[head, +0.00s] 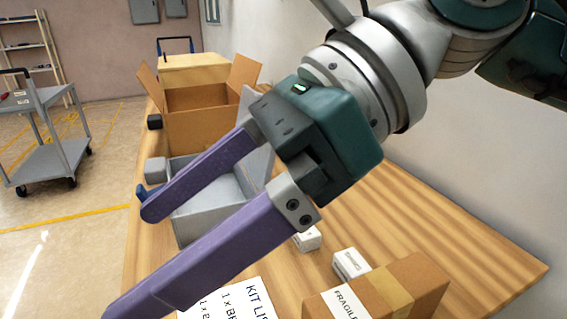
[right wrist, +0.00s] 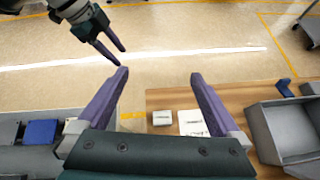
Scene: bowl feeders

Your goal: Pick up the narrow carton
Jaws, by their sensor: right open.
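My right gripper (head: 128,262) is open and empty, its two purple fingers spread above the table in the head view. It also shows in the right wrist view (right wrist: 157,78), with nothing between the fingers. Two small white cartons lie on the table: one (head: 350,264) beside the large brown box, the other (head: 308,240) partly hidden behind a finger. One small white carton (right wrist: 163,118) shows between the fingers in the right wrist view, beyond them and apart. I cannot tell which is the narrow carton. My left gripper (right wrist: 121,57) is open and empty at the upper left.
A brown box marked FRAGILE (head: 413,283) stands at the table's front. A kit list sheet (head: 252,300) lies beside it. A grey open bin (head: 190,224) and an open cardboard box (head: 195,130) stand behind. A grey cart (head: 50,165) is on the floor. Bare table (head: 455,225) lies right.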

